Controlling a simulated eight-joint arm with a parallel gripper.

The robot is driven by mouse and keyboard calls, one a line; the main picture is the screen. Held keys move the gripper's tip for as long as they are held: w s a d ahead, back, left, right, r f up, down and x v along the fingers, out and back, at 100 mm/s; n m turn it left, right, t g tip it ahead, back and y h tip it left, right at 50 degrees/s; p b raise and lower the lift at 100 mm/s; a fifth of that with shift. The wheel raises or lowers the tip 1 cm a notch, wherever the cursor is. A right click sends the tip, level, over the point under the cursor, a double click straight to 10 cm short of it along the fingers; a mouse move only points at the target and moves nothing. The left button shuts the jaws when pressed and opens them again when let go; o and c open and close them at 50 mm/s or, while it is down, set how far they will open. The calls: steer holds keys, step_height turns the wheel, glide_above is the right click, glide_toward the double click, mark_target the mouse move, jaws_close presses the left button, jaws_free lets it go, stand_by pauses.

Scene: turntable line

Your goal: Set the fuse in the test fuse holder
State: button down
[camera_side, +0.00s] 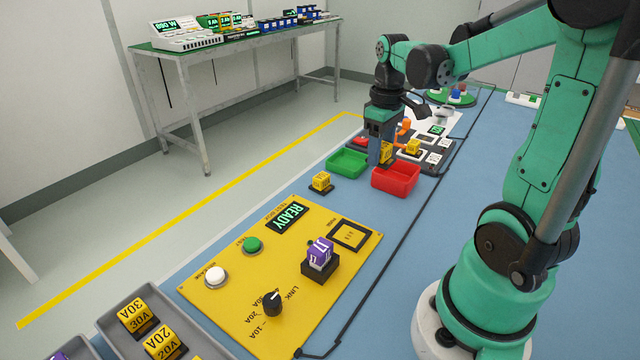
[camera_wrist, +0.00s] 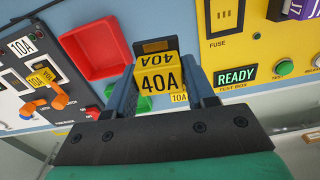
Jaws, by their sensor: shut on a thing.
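My gripper (camera_side: 382,160) is shut on a yellow 40A fuse (camera_side: 387,152), held above the bench near the red and green bins. In the wrist view the fuse (camera_wrist: 158,80) sits between the two fingers (camera_wrist: 165,85), its 40A label facing the camera. The test fuse holder (camera_side: 350,235) is a dark-framed square marked FUSE on the yellow test box (camera_side: 235,300). It looks empty. It also shows at the top of the wrist view (camera_wrist: 226,16), apart from the held fuse. The box display (camera_side: 287,217) reads READY.
A purple fuse (camera_side: 320,249) sits in a black block on the box, beside the holder. A red bin (camera_side: 397,180) and green bin (camera_side: 347,163) are near my gripper. A yellow fuse (camera_side: 321,181) stands between bins and box. A grey tray (camera_side: 118,300) holds more fuses.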

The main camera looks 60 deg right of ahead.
step_height(320, 180, up, 8)
steer(key=shift+r, duration=0.25)
steer(key=shift+w+a+f, duration=0.15)
steer(key=shift+a, duration=0.1)
steer(key=w+a+f, duration=0.1)
steer(key=a+f, duration=0.3)
steer(key=f, duration=0.2)
glide_above(348, 235)
steer(key=shift+n, duration=0.4)
step_height(348, 235, down, 6)
steer(key=shift+f, duration=2.4)
steer(key=shift+f, duration=0.75)
steer(key=shift+c, duration=1.1)
jaws_free()
